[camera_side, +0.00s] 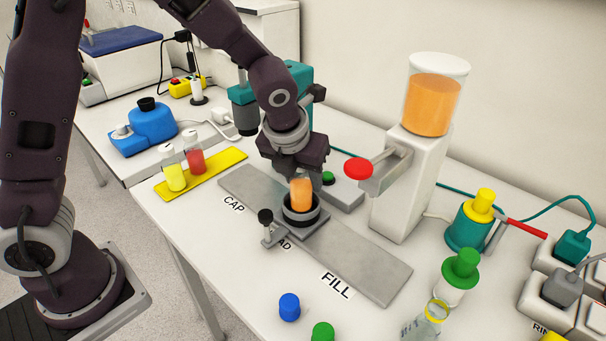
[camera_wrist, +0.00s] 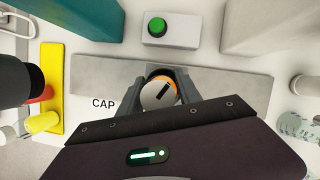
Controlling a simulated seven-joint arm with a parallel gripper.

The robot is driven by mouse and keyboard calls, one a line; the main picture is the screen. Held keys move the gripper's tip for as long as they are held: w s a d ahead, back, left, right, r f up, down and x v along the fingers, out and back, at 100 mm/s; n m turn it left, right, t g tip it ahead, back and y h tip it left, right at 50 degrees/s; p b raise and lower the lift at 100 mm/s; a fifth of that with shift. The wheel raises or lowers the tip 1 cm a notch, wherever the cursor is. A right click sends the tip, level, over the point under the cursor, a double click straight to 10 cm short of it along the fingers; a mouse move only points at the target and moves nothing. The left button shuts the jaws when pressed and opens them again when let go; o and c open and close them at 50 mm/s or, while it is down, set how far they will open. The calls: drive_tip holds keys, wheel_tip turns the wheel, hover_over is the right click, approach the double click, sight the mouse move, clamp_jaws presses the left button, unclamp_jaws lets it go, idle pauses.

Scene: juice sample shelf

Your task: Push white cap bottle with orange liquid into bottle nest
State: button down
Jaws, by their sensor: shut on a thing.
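The bottle with orange liquid (camera_side: 301,190) stands upright with its lower end inside the dark round bottle nest (camera_side: 302,216) on the grey rail. The nest's rim hides the bottle's base, so I cannot tell how deep it sits. My gripper (camera_side: 299,175) points down over the nest and is shut on the bottle's upper part, hiding the cap in the side view. In the wrist view my gripper (camera_wrist: 158,88) has its fingers on both sides of the white cap (camera_wrist: 158,95), which carries a dark mark. Orange shows at the cap's far edge.
The grey rail (camera_side: 370,262) runs from CAP to FILL; a black-knobbed handle (camera_side: 266,217) is beside the nest. A dispenser (camera_side: 408,190) with orange liquid stands right. Two sample bottles stand on a yellow strip (camera_side: 228,164) at left. Loose blue (camera_side: 289,306) and green caps lie in front.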

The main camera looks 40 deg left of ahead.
drive_tip(key=shift+f, duration=1.25)
idle(0.3)
drive_tip(key=c, duration=0.7)
unclamp_jaws()
drive_tip(key=shift+c, duration=0.2)
drive_tip(key=v, duration=0.6)
drive_tip(key=shift+s+r, duration=0.1)
drive_tip(key=shift+r, duration=0.2)
drive_tip(key=s+a+r+n, duration=0.1)
drive_tip(key=s+r+n, duration=0.2)
drive_tip(key=s+n, duration=0.4)
drive_tip(key=s+a+r+n+h, duration=0.1)
drive_tip(key=s+a+r+n, duration=0.1)
drive_tip(key=s+n, duration=0.6)
drive_tip(key=s+a+r+n+t, duration=0.1)
drive_tip(key=s+r+n, duration=0.4)
drive_tip(key=n, duration=1.2)
drive_tip(key=s, duration=0.2)
drive_tip(key=shift+s+a, duration=0.4)
